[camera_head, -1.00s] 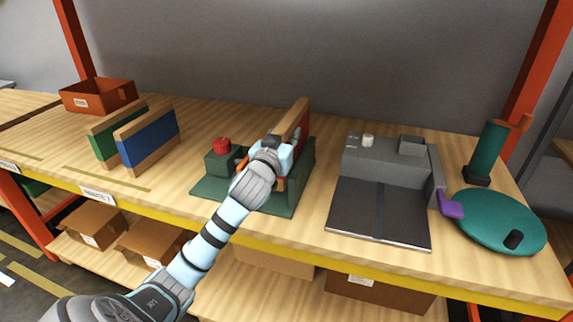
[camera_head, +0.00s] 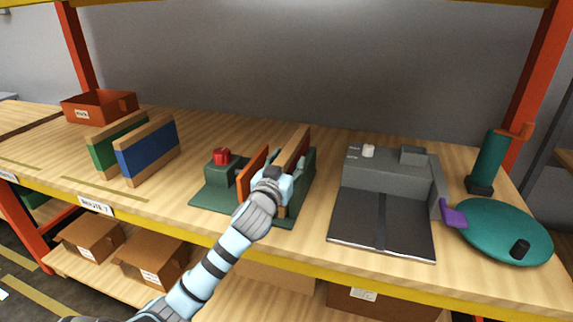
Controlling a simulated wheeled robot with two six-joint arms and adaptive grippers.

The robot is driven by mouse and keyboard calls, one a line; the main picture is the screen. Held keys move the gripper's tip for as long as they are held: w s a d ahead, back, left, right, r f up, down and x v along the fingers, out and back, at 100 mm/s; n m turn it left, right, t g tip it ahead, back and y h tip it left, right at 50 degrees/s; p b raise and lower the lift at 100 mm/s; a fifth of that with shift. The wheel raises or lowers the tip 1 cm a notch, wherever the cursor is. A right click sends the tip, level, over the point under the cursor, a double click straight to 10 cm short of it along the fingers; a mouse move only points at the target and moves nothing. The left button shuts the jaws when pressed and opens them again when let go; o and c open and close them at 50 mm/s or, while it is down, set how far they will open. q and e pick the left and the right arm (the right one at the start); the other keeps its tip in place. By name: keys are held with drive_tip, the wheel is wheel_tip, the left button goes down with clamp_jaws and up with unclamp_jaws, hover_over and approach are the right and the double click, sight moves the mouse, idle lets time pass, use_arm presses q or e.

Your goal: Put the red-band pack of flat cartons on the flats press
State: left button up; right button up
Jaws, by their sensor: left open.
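The flats press is a dark green fixture (camera_head: 212,195) with a red knob (camera_head: 222,156) on its left block and an upright orange plate (camera_head: 252,173). The red-band pack (camera_head: 296,146) stands upright in the press, on its right side, a brown slab with a little red showing along its edge. My left gripper (camera_head: 277,178) is open at the near end of the pack, close to it. The gripper hides the pack's lower near part, so I cannot tell whether they touch. My right gripper is out of view.
Green-band (camera_head: 117,140) and blue-band (camera_head: 148,150) packs stand to the left, with an orange bin (camera_head: 98,106) behind. A grey machine (camera_head: 385,185) stands close on the right, then a teal disc (camera_head: 500,232) and a dark green cylinder (camera_head: 490,158). Bench is clear between packs and press.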

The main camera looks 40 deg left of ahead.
use_arm(q)
drive_tip(key=p+v, duration=0.1)
drive_tip(key=v, duration=1.1)
drive_tip(key=shift+w+d, duration=0.1)
